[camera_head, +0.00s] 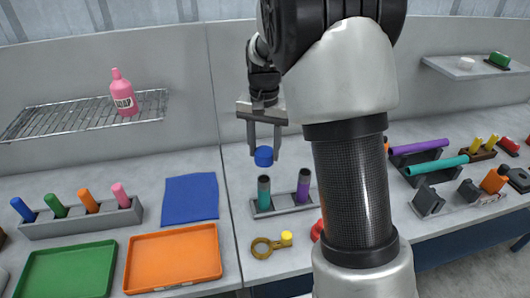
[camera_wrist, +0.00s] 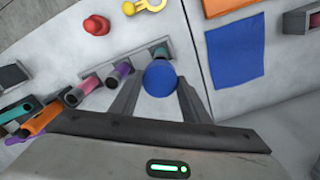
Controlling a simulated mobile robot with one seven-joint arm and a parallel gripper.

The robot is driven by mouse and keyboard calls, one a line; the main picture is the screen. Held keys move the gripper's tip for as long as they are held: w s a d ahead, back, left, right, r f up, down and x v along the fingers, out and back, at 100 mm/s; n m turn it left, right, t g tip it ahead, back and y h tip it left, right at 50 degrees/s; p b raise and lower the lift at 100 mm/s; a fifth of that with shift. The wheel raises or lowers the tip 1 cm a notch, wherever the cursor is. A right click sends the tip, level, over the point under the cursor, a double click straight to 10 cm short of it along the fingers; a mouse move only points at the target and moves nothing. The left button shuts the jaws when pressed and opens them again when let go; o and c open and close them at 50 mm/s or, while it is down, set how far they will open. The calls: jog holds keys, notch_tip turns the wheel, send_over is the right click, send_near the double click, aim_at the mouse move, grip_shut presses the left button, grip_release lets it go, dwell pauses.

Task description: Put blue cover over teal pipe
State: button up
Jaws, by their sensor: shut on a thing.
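A small round blue cover (camera_head: 263,156) is held between the fingertips of my gripper (camera_head: 264,150). It also shows in the wrist view (camera_wrist: 160,79) between the two fingers. The teal pipe (camera_head: 264,191) stands upright in a grey holder (camera_head: 283,209), just below the cover in the head view. The cover is above the pipe and apart from it. In the wrist view the teal pipe (camera_wrist: 160,52) shows just beyond the cover, partly hidden by it. A purple pipe (camera_head: 303,187) stands in the same holder to the right.
A blue cloth (camera_head: 190,198) lies left of the holder. Green (camera_head: 70,271) and orange (camera_head: 174,255) trays lie at the front left, below a rack of coloured pegs (camera_head: 80,223). A yellow ring-shaped part (camera_head: 262,248) lies in front. Lying pipes (camera_head: 436,165) are at the right.

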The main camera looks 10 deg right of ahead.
jog(key=b, duration=0.5)
send_over(264, 179)
jog(key=shift+f, duration=2.9)
jog(key=shift+f+b, duration=0.9)
jog(key=shift+f, duration=1.35)
jog(key=o, duration=1.1)
jog(key=shift+r, duration=0.1)
